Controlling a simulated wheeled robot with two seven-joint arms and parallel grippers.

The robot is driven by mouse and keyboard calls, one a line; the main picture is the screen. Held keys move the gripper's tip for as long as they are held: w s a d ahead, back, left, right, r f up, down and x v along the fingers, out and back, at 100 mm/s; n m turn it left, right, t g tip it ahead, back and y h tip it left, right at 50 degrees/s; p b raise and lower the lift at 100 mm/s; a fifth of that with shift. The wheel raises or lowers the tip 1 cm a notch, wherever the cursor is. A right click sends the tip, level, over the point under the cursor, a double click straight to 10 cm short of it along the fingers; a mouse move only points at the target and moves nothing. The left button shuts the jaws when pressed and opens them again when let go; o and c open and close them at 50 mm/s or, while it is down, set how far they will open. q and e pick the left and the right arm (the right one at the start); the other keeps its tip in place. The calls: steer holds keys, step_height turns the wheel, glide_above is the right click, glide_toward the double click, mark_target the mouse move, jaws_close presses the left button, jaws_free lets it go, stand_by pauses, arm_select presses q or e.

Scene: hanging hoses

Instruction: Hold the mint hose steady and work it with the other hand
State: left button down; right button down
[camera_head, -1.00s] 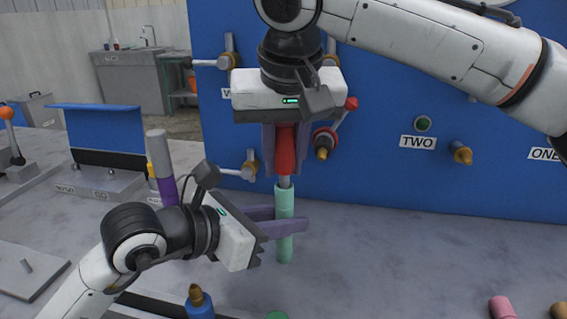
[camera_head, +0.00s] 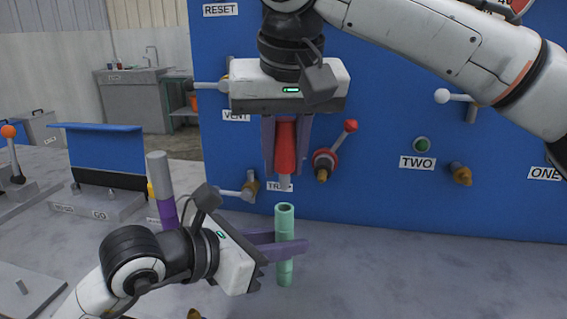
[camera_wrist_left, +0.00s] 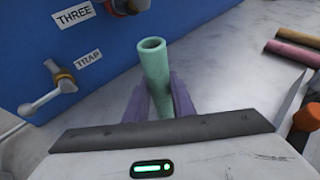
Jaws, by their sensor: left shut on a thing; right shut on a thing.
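The mint hose (camera_head: 285,222) stands upright with its open end up, and it also shows in the left wrist view (camera_wrist_left: 154,65). My left gripper (camera_head: 285,247) is shut around the hose at mid-height. My right gripper (camera_head: 287,150) is above, pointing down, shut on a red-handled tool (camera_head: 286,146) with a grey tip (camera_head: 285,183). The grey tip is above the hose mouth and apart from it, with a small gap.
A blue panel (camera_head: 400,210) with valves and labels stands close behind. Pink and yellowish hoses (camera_wrist_left: 295,53) lie at the right in the left wrist view.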

mark_target(283, 136)
steer(key=shift+r, duration=0.25)
steer(key=shift+r, duration=1.35)
arm_select(q)
steer(key=c, duration=1.4)
jaws_free()
steer(key=shift+c, duration=0.2)
